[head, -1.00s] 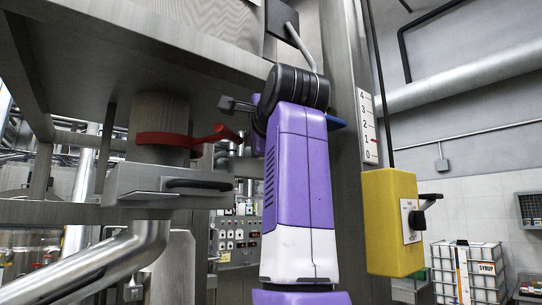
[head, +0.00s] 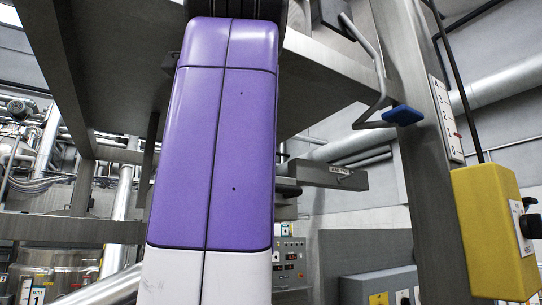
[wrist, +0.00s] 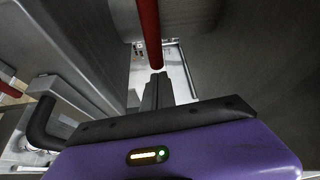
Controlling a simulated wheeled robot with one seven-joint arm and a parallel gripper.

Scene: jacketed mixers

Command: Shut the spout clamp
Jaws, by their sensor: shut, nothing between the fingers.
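In the wrist view the red lever of the spout clamp (wrist: 149,32) comes down from the top edge. Its end is close to the tips of my gripper (wrist: 158,80). My fingers are shut together with nothing between them; whether they touch the lever I cannot tell. Another red piece (wrist: 10,90) shows at the left edge of the wrist view, perhaps the clamp band. In the head view my purple arm stands where the clamp and spout would be, so the clamp and my gripper are hidden there.
A black handle (wrist: 42,125) is close on the left in the wrist view. In the head view a yellow control box (head: 490,232) hangs at right. A bent metal rod with a blue pad (head: 403,115) sticks out beside the steel post (head: 415,130). A steel deck (head: 345,85) is overhead.

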